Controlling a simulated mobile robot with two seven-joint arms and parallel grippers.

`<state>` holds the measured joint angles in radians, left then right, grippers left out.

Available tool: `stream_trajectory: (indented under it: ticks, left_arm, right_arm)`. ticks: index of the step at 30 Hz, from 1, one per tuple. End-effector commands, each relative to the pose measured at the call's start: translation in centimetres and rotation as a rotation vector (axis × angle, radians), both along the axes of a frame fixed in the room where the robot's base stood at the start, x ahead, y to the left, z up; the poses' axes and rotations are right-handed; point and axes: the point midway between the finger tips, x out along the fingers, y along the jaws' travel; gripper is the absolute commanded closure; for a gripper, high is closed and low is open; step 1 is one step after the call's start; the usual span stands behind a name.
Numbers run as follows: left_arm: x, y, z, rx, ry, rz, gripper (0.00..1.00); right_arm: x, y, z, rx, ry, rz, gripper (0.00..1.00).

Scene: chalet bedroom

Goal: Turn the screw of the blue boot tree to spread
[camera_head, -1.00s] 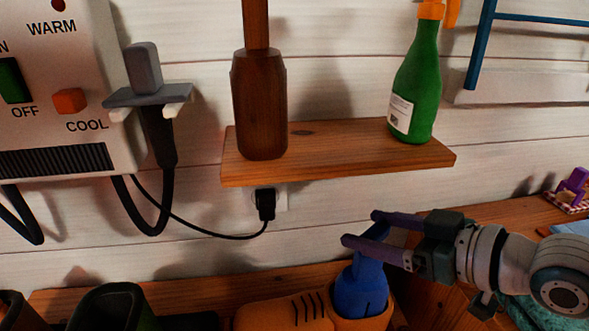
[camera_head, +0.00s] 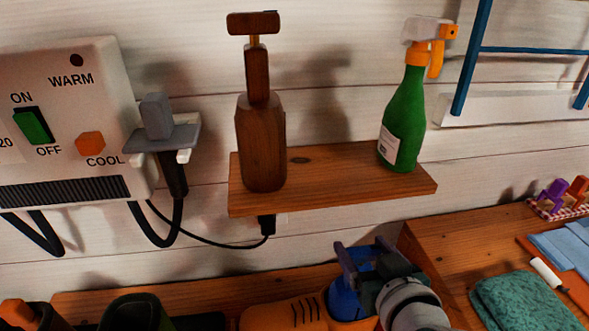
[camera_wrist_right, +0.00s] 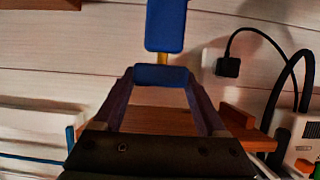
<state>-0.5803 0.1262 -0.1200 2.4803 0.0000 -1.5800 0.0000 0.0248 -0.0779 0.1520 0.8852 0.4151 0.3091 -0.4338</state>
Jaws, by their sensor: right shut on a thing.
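The blue boot tree (camera_head: 343,301) stands in an orange boot (camera_head: 285,316) at the bottom of the head view. My right gripper (camera_head: 356,252) is at its top, with the arm reaching in from the lower front and hiding part of the tree. In the right wrist view, the gripper (camera_wrist_right: 161,80) is shut on the blue handle (camera_wrist_right: 162,75) of the boot tree. A short yellow screw (camera_wrist_right: 162,58) joins this handle to a larger blue part (camera_wrist_right: 166,25). My left gripper is not in view.
A wall shelf (camera_head: 330,185) above holds a brown wooden boot tree (camera_head: 262,145) and a green spray bottle (camera_head: 403,120). A dryer box (camera_head: 65,125) hangs at left. Dark boots (camera_head: 130,312) stand left of the orange one. A teal cloth (camera_head: 520,302) lies on the right bench.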

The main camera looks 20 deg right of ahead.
Motion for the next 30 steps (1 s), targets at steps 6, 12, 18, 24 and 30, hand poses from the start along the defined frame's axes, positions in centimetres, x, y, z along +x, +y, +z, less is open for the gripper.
stream_trajectory:
  ticks: [6,12,18,24,30]
  left_arm:
    - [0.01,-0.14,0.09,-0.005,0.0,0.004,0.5]
    - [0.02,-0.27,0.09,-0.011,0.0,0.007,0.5]
    - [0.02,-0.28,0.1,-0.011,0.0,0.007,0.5]
    - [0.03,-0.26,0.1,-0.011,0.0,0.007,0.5]
    - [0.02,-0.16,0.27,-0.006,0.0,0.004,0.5]
  right_arm:
    - [0.07,-0.02,0.08,-0.002,-0.003,-0.018,0.81]
    - [0.09,-0.04,0.1,-0.002,-0.004,-0.019,0.81]
    - [0.09,-0.05,0.11,-0.002,-0.004,-0.018,0.13]
    - [0.08,-0.05,0.08,-0.002,-0.003,-0.018,0.0]
    - [-0.15,0.02,0.2,-0.001,-0.002,-0.018,0.0]
